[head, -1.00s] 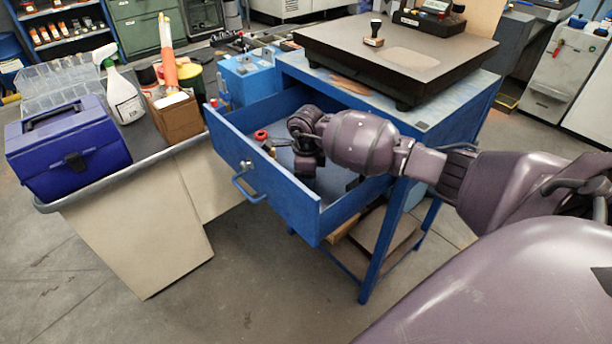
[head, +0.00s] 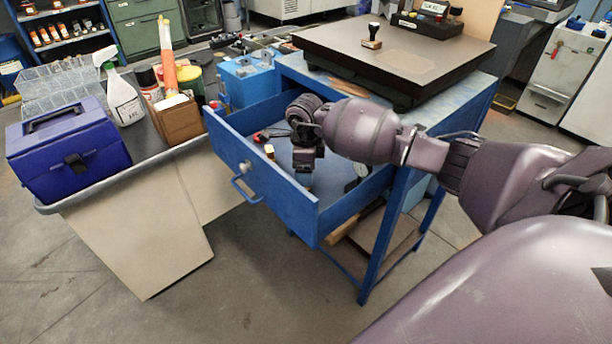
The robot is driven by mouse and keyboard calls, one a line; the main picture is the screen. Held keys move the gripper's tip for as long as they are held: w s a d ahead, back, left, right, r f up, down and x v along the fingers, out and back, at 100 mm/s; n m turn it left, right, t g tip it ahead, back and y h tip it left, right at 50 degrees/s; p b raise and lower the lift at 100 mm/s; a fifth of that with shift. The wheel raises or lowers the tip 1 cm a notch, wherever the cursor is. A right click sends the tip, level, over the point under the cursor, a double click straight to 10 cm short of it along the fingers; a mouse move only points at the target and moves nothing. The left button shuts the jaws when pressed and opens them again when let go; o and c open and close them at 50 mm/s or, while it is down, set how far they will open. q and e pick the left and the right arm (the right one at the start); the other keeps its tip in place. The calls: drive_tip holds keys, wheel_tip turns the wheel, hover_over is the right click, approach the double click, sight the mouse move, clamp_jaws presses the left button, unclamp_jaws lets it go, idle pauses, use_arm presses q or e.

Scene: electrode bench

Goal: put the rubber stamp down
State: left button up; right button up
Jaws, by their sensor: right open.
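My right gripper (head: 307,180) points down into the open blue drawer (head: 262,187). It is open; its fingertips are small and dark here, and I see nothing held between them. A small tan block-like object (head: 269,150) lies in the drawer just left of the gripper; it is too small to identify surely. My left gripper is out of view.
A red-and-dark item (head: 262,136) and a round gauge (head: 361,170) lie in the drawer. The drawer's front and side walls surround my gripper. The surface plate (head: 400,62) overhangs behind. A blue toolbox (head: 68,150) stands on the left bench.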

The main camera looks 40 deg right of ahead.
wheel_tip(320, 180, up, 8)
drive_tip(key=shift+f+p, duration=0.2)
drive_tip(key=shift+p, duration=0.15)
drive_tip(key=shift+r, duration=0.5)
